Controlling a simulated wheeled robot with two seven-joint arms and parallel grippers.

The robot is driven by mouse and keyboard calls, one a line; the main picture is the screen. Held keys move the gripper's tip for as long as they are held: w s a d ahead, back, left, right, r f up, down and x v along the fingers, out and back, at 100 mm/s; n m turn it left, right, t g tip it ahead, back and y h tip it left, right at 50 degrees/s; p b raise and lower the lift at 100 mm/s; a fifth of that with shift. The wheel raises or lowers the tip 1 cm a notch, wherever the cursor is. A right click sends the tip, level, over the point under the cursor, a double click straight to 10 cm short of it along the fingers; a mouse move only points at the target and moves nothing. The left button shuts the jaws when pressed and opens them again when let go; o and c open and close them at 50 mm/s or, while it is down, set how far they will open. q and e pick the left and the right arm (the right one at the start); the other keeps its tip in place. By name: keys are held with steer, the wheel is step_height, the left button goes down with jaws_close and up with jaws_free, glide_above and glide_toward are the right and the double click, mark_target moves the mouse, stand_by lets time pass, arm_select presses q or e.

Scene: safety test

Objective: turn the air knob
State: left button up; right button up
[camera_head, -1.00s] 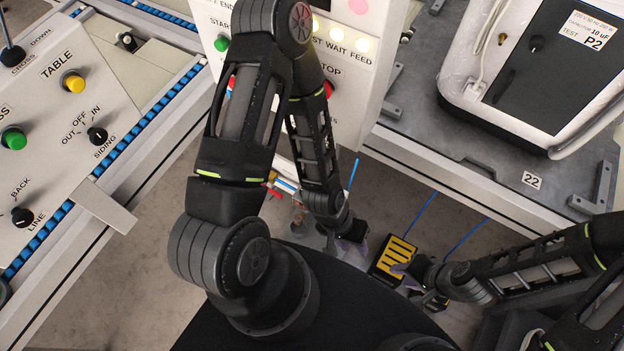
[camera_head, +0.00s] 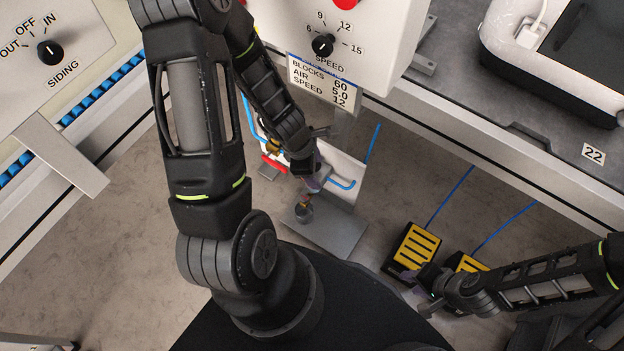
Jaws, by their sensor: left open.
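A white air panel (camera_head: 345,172) with blue tubing, a red handle (camera_head: 273,163) and a brass-coloured fitting stands below the machine's front. A small dark round part (camera_head: 304,212) with an orange top sits low in front of it. I cannot tell which part is the air knob; my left arm hides some of the panel. My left gripper (camera_head: 315,182) is open in front of the panel, just above the dark part. Whether it touches anything is unclear. My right gripper (camera_head: 410,277) is low at the right, by a yellow pedal; its jaws are too small to read.
A sign (camera_head: 322,80) reads blocks 60, air 5.0, speed 12. A black speed knob (camera_head: 323,45) is above it. Two yellow foot pedals (camera_head: 412,248) with blue cables lie on the floor. A siding knob (camera_head: 50,51) is at the left. A grey plate (camera_head: 335,234) lies below the panel.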

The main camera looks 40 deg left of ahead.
arm_select(q)
steer(key=w+a+f+n+t+b, duration=0.1)
steer(key=w+a+f+n+b, duration=0.1)
steer(key=a+n+b, duration=0.2)
steer(key=a+n, duration=0.2)
steer(key=n, duration=0.1)
steer(key=shift+w+n+t, duration=0.3)
steer(key=shift+w, duration=0.05)
arm_select(e)
step_height(320, 180, down, 7)
steer(key=shift+w+d+r, duration=0.15)
arm_select(q)
steer(key=shift+f, duration=0.1)
steer(key=b+x, duration=0.5)
steer(key=x, duration=0.3)
steer(key=shift+s+a, duration=0.1)
arm_select(e)
steer(key=f, duration=0.3)
steer(key=w+f, duration=0.1)
steer(key=f, duration=0.1)
steer(key=shift+w+d+f, duration=0.1)
steer(key=shift+d+f, duration=0.25)
arm_select(q)
steer(key=shift+c, duration=0.2)
jaws_close()
